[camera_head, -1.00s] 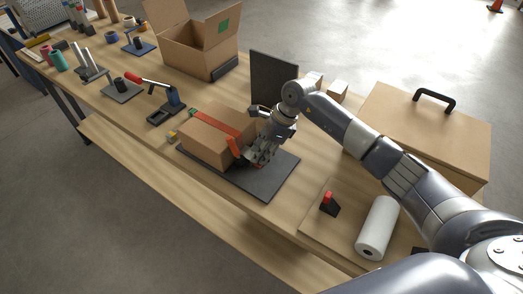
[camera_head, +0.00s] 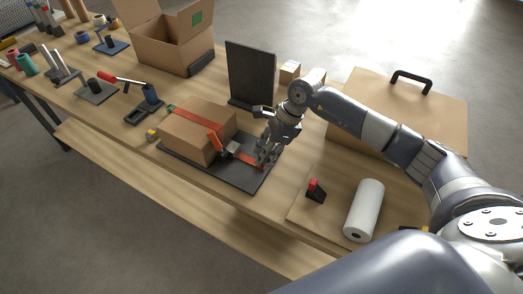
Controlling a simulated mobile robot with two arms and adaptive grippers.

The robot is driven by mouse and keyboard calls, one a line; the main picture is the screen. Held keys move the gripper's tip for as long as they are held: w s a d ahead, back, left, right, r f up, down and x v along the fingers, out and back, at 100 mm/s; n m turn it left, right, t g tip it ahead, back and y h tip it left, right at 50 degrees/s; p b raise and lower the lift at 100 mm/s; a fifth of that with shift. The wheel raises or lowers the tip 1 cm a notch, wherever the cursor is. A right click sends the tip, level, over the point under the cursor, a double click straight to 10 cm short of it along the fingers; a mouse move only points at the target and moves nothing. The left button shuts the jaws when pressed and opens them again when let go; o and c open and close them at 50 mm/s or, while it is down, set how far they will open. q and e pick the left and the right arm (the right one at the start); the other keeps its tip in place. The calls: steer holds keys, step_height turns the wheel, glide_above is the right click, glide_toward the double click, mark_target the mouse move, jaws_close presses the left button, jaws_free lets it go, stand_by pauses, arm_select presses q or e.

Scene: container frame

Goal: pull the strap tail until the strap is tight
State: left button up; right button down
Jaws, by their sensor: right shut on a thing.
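A closed brown carton (camera_head: 195,133) sits on a dark mat (camera_head: 232,181) on the bench. An orange strap (camera_head: 192,121) runs over its top and down its right side to a grey buckle (camera_head: 231,148). From the buckle the orange strap tail (camera_head: 246,158) runs right, low over the mat, to my right gripper (camera_head: 264,163). That gripper is shut on the tail near its end, right of the carton and apart from it. The fingers partly hide the tail. I cannot tell how tight the strap is. My left gripper is out of view.
A dark upright panel (camera_head: 250,74) stands behind the carton. A white roll (camera_head: 363,210) and a red-topped black item (camera_head: 315,190) lie at the front right. A large box with a black handle (camera_head: 400,110) is at the right. An open carton (camera_head: 170,45) is at the back.

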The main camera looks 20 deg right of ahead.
steer(key=c, duration=1.3)
jaws_free()
steer(key=shift+d, duration=0.1)
steer(key=shift+s, duration=0.1)
steer(key=shift+r, duration=0.1)
steer(key=v, duration=1.2)
